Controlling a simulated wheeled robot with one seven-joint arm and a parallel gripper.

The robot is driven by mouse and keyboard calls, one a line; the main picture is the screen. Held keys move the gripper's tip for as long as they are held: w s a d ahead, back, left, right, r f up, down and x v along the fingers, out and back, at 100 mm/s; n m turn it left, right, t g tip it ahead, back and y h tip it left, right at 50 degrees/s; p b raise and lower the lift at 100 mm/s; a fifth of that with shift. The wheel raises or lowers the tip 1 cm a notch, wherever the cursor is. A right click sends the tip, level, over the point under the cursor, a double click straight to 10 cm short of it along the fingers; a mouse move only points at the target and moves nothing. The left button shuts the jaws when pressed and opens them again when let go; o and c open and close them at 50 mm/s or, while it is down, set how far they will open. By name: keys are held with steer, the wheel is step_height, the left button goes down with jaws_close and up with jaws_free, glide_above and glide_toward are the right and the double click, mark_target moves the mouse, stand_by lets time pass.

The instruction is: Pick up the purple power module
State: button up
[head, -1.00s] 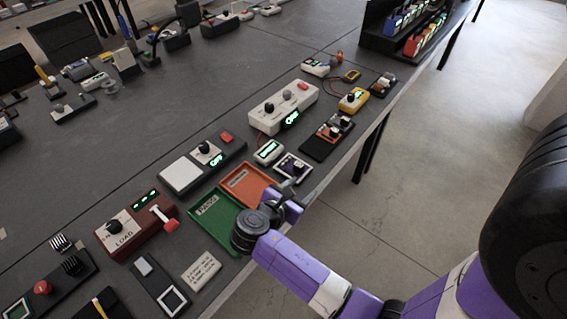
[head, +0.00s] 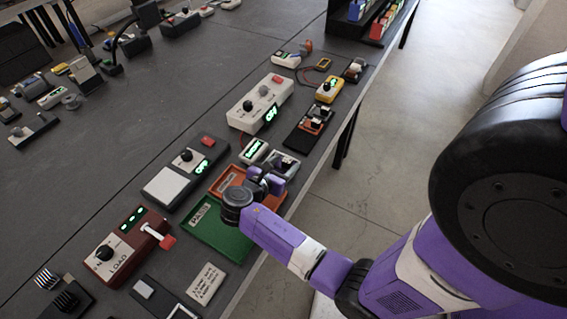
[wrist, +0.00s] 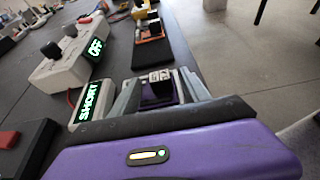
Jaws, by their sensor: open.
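The purple power module (wrist: 158,92) shows in the wrist view as a small dark purple block with a pale top, on a grey base, just beyond my purple gripper body. My gripper (wrist: 160,86) is open, with its grey fingers to the left and right of the module; I cannot tell whether they touch it. In the head view my gripper (head: 277,174) is low over the table's near edge, beside the orange tray. There the arm and gripper hide most of the module.
The orange tray (head: 262,198) and green tray (head: 222,232) lie beside my gripper. A small meter with a lit green display (head: 254,152) stands close on its left. A white tester (head: 260,102) and a black board (head: 305,136) lie beyond. The table edge drops to open floor on the right.

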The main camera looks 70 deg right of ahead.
steer(key=shift+s+d+f, duration=0.15)
steer(key=shift+d+f, duration=0.05)
steer(key=shift+d, duration=0.25)
jaws_close()
